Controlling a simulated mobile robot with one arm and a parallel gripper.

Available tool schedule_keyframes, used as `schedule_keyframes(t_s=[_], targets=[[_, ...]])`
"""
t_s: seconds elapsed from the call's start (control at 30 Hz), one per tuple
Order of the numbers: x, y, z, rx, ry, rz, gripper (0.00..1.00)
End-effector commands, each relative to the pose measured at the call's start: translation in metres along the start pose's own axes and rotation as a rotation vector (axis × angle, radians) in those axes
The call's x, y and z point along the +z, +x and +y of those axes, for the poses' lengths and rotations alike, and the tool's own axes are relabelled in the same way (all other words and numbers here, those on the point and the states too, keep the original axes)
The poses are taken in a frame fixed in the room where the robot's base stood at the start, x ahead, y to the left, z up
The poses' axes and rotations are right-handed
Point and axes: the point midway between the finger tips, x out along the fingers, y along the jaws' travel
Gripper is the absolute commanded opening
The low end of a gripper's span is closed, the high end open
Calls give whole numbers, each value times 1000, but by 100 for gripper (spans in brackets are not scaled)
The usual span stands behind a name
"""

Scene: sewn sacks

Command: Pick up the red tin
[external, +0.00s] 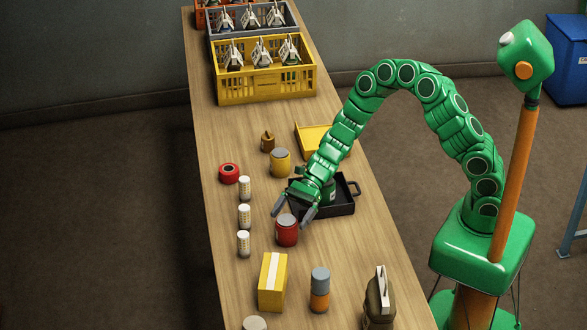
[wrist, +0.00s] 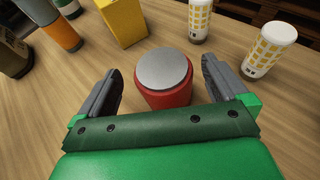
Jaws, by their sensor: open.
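The red tin (external: 287,233) stands upright on the wooden table, with a flat grey lid. In the wrist view the tin (wrist: 165,98) is between my two open fingers, with clear space on both sides. My gripper (external: 293,208) is open and holds nothing. Its fingers (wrist: 164,88) reach down on either side of the tin, at its far side in the external view. I cannot tell how low the fingertips are against the lid. The tin's lower near side is hidden by my gripper in the wrist view.
Patterned white cups (external: 244,215) stand left of the tin. A yellow box (external: 272,283) and an orange-grey canister (external: 320,290) stand in front. A black tray (external: 345,206) lies under my arm. A yellow tin (external: 280,163) and red roll (external: 229,174) stand behind. Crates (external: 265,86) fill the far end.

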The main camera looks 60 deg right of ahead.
Motion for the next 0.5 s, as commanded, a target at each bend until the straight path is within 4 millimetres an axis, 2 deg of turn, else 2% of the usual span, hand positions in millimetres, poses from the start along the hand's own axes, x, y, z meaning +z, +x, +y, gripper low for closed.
schedule_keyframes(t_s=[0.23,0.5], targets=[[-4,30,-2,3,-1,1,100],[-3,44,-3,1,-2,0,100]])
